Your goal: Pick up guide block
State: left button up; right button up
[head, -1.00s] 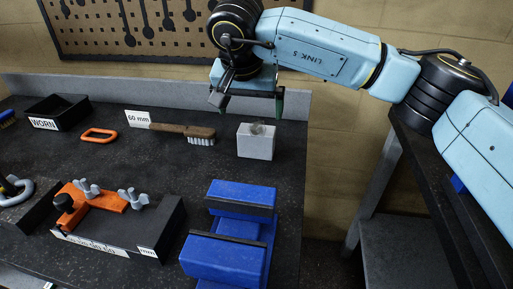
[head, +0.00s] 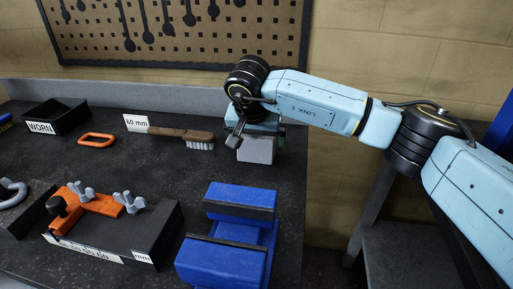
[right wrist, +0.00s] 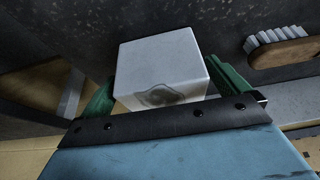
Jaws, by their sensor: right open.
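The guide block, which I take to be the pale grey block (head: 257,151) with a dark stain on its top, stands on the dark bench top. My right gripper (head: 258,138) is directly above it, pointing down, and hides its upper part in the head view. In the right wrist view the block (right wrist: 160,68) sits between the two green fingers of the open right gripper (right wrist: 165,85), one on each side. I cannot tell whether either finger touches it. My left gripper is not in view.
A wooden brush (head: 185,134) lies just left of the block. A blue vise-like fixture (head: 226,262) stands in front of it. An orange clamp piece with wing nuts sits on a dark block (head: 150,232). A black WORN tray (head: 68,118) and orange ring (head: 97,139) are farther left.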

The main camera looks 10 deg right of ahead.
jog(key=shift+x, duration=0.8)
jog(key=c, duration=1.6)
jog(key=shift+w+r, duration=0.1)
jog(key=shift+r, duration=0.1)
